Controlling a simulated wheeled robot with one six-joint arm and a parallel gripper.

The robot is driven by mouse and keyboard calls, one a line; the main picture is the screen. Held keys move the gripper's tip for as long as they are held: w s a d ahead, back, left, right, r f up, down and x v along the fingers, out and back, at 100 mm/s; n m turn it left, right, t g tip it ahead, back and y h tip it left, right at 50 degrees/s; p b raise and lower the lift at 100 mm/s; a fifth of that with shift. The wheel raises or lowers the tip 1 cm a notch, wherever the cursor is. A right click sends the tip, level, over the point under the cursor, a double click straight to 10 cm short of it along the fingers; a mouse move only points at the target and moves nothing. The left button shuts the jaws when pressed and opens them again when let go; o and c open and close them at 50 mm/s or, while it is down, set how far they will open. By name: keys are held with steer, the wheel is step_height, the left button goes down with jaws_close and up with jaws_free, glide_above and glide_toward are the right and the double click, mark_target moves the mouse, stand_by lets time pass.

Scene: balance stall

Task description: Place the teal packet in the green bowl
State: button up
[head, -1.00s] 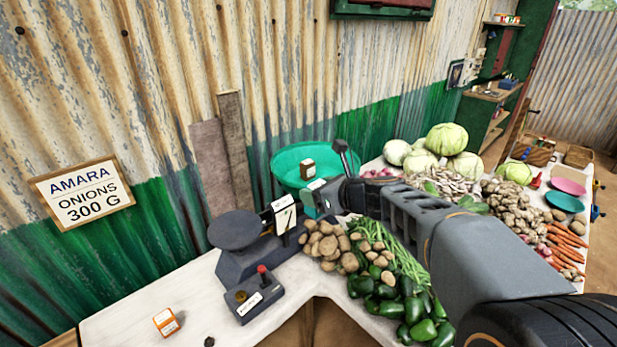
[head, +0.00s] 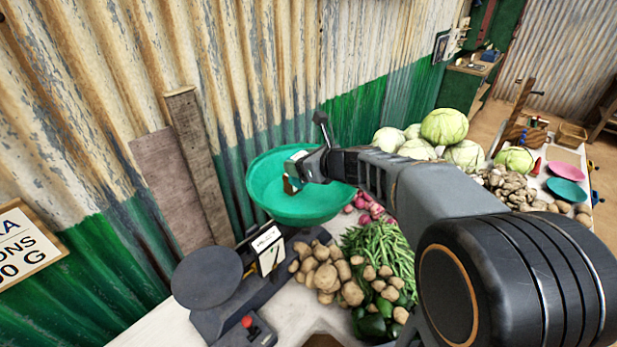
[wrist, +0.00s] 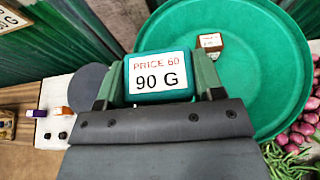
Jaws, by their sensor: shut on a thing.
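My gripper (wrist: 159,82) is shut on a teal packet (wrist: 158,75) with a white label reading "PRICE 60, 90 G". In the head view my gripper (head: 300,164) is in front of the green bowl (head: 265,205), and the packet is mostly hidden there. In the wrist view the packet overlaps the left part of the bowl (wrist: 270,85) in the picture. I cannot tell its height above the bowl. A brown packet with a white label (wrist: 209,46) is inside the bowl, apart from the teal packet.
A dark scale (head: 207,277) with a round plate stands front left of the bowl. Potatoes (head: 325,275), green beans (head: 385,250) and red onions (head: 370,208) lie in front and to the right. Cabbages (head: 445,126) are behind right. The corrugated wall (head: 250,70) is close behind the bowl.

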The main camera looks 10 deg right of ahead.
steer(key=w+d+f+p, duration=0.2)
steer(key=w+d+f, duration=0.3)
steer(key=w+f, duration=0.4)
step_height(320, 180, down, 3)
steer(key=shift+w+d+r+p, duration=0.2)
steer(key=shift+d+p, duration=0.1)
steer(key=shift+p, duration=0.1)
steer(key=shift+f, duration=0.1)
steer(key=shift+f+b, duration=0.35)
steer(key=shift+b, duration=0.15)
steer(key=shift+f+b, duration=0.25)
steer(key=shift+b, duration=0.05)
steer(key=o, duration=0.9)
steer(key=shift+o, duration=0.2)
